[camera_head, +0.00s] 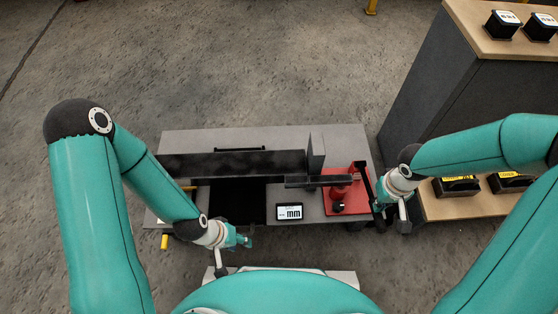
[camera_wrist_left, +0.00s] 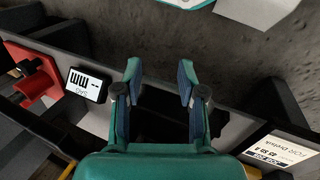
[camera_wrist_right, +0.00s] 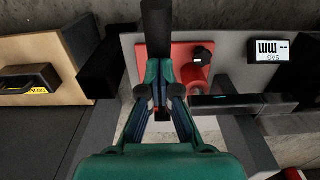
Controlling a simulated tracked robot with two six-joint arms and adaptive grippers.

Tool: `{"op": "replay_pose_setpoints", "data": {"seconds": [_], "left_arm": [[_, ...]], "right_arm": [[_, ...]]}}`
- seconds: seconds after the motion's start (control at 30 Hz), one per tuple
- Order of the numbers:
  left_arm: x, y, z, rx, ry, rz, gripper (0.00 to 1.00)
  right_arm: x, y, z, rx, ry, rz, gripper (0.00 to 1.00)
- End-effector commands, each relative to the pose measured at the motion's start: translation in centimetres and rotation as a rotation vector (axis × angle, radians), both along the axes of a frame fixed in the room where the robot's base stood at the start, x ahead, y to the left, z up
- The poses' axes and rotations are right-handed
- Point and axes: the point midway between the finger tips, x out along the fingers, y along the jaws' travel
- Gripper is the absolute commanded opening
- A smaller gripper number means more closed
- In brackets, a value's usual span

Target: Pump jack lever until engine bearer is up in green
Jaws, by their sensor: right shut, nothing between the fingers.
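The red jack (camera_head: 338,200) sits at the right end of the grey bench unit; it also shows in the right wrist view (camera_wrist_right: 193,72). Its black lever (camera_wrist_right: 157,28) stands out beyond my right fingertips. My right gripper (camera_head: 384,205) is shut and empty, right beside the lever; contact cannot be told. A dark bar (camera_head: 312,181), perhaps the engine bearer, reaches over the jack. The display (camera_head: 289,212) reads "mm" with dashes in the right wrist view (camera_wrist_right: 268,50); no green shows. My left gripper (camera_wrist_left: 159,72) is open and empty near the unit's front edge.
A dark opening (camera_head: 238,203) lies in the unit's middle, left of the display. A dark cabinet (camera_head: 430,85) and a wooden shelf (camera_head: 475,207) with black boxes stand at the right. Concrete floor is free behind the unit.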

Motion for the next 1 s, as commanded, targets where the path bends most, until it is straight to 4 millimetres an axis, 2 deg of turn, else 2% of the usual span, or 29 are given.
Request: {"op": "replay_pose_setpoints", "data": {"seconds": [0.1, 0.6, 1.0], "left_arm": [[0.0, 0.0, 1.4, 0.0, 0.0, 0.0, 0.4], [0.0, 0.0, 4.9, 0.0, 0.0, 0.0, 0.4], [0.0, 0.0, 5.0, 0.0, 0.0, 0.0, 0.4]], "right_arm": [[-0.1, 0.0, 1.6, 0.0, 0.003, -0.001, 0.0], [-0.1, 0.0, 6.3, 0.0, 0.003, 0.0, 0.0], [-0.1, 0.0, 6.6, 0.0, 0.002, 0.0, 0.0]]}}
